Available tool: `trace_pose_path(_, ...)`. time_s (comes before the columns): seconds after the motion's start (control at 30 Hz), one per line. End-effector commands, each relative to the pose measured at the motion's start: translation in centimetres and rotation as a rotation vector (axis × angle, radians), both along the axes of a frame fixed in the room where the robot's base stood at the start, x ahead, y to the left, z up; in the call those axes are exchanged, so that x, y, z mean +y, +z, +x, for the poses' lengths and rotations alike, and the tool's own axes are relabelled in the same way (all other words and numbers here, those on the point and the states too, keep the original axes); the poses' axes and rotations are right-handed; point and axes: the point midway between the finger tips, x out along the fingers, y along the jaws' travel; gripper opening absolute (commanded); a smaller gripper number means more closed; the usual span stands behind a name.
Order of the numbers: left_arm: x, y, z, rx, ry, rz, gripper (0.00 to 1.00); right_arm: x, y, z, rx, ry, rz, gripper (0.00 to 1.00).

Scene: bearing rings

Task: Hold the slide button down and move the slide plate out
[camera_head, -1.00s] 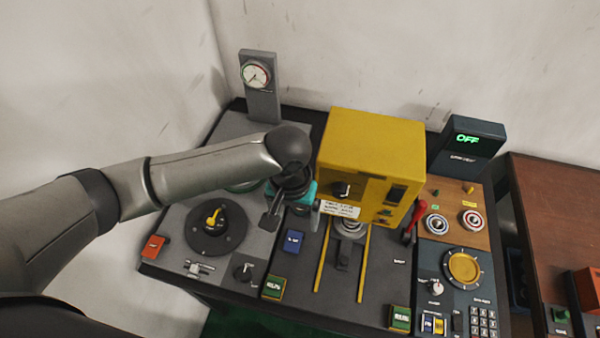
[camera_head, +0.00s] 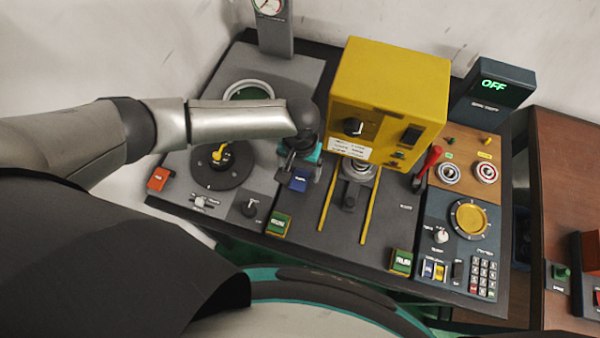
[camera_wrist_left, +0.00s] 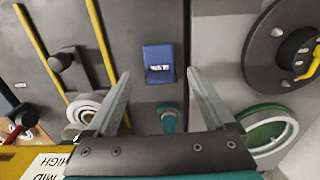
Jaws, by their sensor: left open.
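A blue button (camera_head: 299,180) with a white label sits on the dark panel, left of the two yellow rails (camera_head: 327,206). It also shows in the left wrist view (camera_wrist_left: 158,60). The dark slide plate with its block-like handle (camera_head: 349,203) lies between the rails, in front of the yellow machine (camera_head: 390,85). A pale ring (camera_wrist_left: 88,108) shows near the handle in the left wrist view. My left gripper (camera_head: 302,173) is open and empty above the blue button, its fingers to either side of it in the wrist view. I cannot tell whether it touches. My right gripper is out of view.
A red lever (camera_head: 427,164) stands right of the rails. The panel between the rails looks clear in front of the handle.

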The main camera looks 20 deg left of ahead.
Motion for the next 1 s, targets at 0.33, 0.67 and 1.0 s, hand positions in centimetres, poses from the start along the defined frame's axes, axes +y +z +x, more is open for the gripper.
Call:
trace_pose_path(0.33,-0.1,-2.4,0.0,0.000,-0.001,-0.001,0.88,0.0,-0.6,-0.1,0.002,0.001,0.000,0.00)
trace_pose_path(0.67,0.0,-2.3,0.0,0.000,0.000,-0.001,0.76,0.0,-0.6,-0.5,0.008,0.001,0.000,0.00)
trace_pose_path(1.0,0.0,-2.3,0.0,0.000,0.000,-0.001,0.38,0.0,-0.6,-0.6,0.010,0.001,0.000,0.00)
